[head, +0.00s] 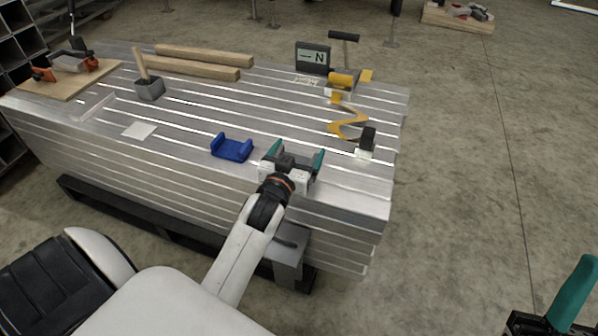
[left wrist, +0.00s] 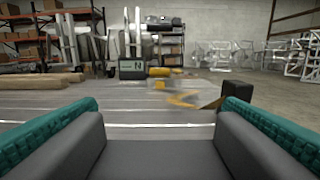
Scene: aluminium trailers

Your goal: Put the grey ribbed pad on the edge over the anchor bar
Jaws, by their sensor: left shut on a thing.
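My left gripper (head: 291,162) is over the front part of the aluminium stack's top, right of a blue U-shaped block (head: 231,148). Its teal fingers are shut on the dark grey pad (head: 288,161), which also fills the lower part of the left wrist view (left wrist: 160,158). The pad's ribs are too small to make out. I cannot tell whether the pad touches the stack. A dark long rail (head: 150,221) runs low along the front side; I cannot tell whether it is the anchor bar. My right gripper (head: 550,318) shows only partly at the lower right corner.
Yellow strap (head: 347,123), a black block (head: 367,139) and a display marked N (head: 312,57) stand on the right part of the grooved top (head: 190,115).

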